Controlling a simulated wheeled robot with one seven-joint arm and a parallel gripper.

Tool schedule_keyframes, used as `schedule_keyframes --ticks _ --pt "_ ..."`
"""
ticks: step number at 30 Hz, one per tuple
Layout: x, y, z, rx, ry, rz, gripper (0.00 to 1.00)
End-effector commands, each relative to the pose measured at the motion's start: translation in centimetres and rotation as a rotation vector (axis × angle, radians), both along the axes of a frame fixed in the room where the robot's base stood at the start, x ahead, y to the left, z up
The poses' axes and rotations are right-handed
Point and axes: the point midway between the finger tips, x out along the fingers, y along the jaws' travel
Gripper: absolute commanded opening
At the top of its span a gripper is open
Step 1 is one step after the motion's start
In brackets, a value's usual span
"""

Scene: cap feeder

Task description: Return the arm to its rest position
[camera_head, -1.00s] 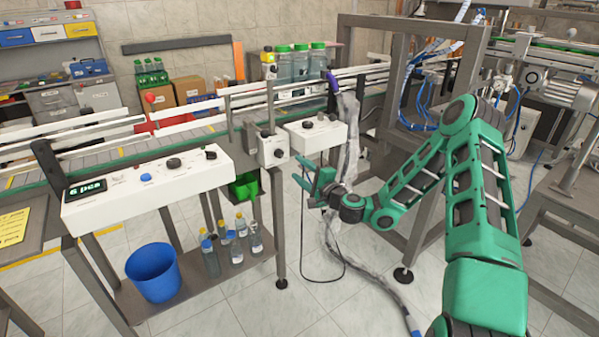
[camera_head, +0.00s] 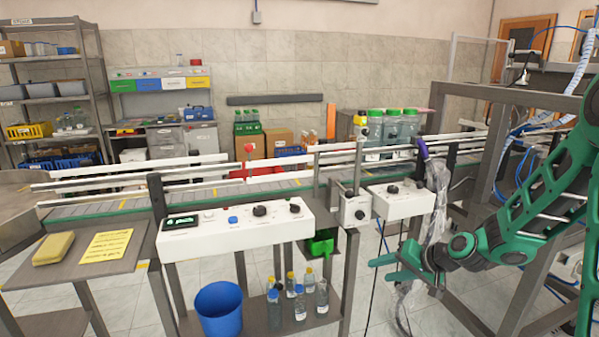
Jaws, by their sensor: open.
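My gripper (camera_head: 395,268) is at the right of the picture, in front of the conveyor's right part and below the small white control box. Its green fingers point left and stand apart, with nothing seen between them. My green arm (camera_head: 535,205) reaches in from the right edge, bent at the elbow. The gripper hangs in the air, to the right of the table leg.
The long white control panel (camera_head: 238,228) and a smaller control box (camera_head: 402,199) front the conveyor (camera_head: 120,207). A blue bucket (camera_head: 219,310) and several bottles (camera_head: 300,302) stand on a low shelf. A metal frame (camera_head: 480,175) stands close by my arm. A side table (camera_head: 75,262) is at left.

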Motion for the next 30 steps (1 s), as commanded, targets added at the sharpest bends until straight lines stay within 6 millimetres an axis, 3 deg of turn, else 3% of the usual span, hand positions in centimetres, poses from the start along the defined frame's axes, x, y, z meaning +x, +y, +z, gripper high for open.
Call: schedule_keyframes --ticks 11,18,24,30 --pt "-11.2 -8.4 3.4 -0.380 0.228 0.037 0.46" --pt "-20.1 -13.3 7.0 -0.511 0.395 -0.023 0.46" --pt "-28.4 -15.7 9.8 -0.540 0.532 -0.100 0.46" --pt "-35.4 -16.3 11.5 -0.509 0.642 -0.162 0.46"
